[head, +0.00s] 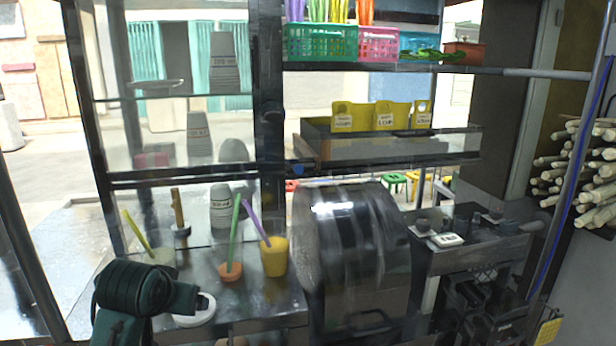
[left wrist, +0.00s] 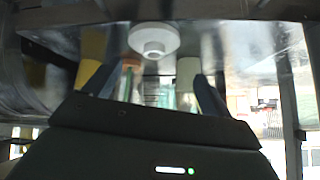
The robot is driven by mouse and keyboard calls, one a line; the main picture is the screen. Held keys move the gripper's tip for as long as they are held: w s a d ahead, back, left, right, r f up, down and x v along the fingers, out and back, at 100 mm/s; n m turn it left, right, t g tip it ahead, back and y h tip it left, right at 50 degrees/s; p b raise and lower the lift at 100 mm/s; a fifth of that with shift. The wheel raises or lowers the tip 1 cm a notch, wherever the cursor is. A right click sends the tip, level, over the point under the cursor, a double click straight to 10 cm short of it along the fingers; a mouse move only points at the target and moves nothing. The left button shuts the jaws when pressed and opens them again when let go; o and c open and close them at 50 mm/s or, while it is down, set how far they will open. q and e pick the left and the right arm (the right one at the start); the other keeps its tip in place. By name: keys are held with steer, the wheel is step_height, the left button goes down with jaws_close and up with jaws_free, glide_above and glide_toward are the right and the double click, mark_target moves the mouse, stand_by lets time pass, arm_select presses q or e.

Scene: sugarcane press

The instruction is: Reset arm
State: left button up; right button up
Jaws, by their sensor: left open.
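My left arm (head: 145,291) rises at the lower left of the head view, in front of the counter with cups. In the left wrist view my left gripper (left wrist: 154,88) is open, its two dark fingers apart with no object held between them. Beyond the fingers, that view shows a white round object (left wrist: 153,40), a yellow cup (left wrist: 92,42), an orange cup (left wrist: 131,61) and a pale cup (left wrist: 188,68). My right gripper is in neither view.
The counter holds a yellow cup (head: 274,259), an orange cup (head: 230,272), a pale cup (head: 160,261) and a white round object (head: 195,312). A dark drum-shaped machine (head: 352,245) stands right of them. Sugarcane stalks (head: 585,175) are stacked at right.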

arm_select(q)
steer(key=s+d+f+g+h, duration=0.1)
steer(key=s+f+g, duration=0.1)
steer(key=s+f, duration=0.6)
steer(key=s+d+f+m+g, duration=0.1)
steer(key=s+f, duration=0.3)
steer(key=s, duration=0.8)
steer(key=s+d+f+g+h, duration=0.1)
steer(key=s+f+g, duration=0.1)
steer(key=s+f, duration=0.6)
steer(key=w+d+f+m+t+h, duration=0.1)
steer(key=w+d+f+t+h, duration=0.1)
steer(key=w+d+f+t, duration=0.2)
steer(key=d+f+t, duration=0.1)
steer(key=d+t, duration=0.1)
steer(key=t, duration=0.1)
steer(key=shift+w+d+f+h, duration=0.2)
steer(key=shift+w+h, duration=0.1)
steer(key=shift+w, duration=0.1)
steer(key=shift+c, duration=0.4)
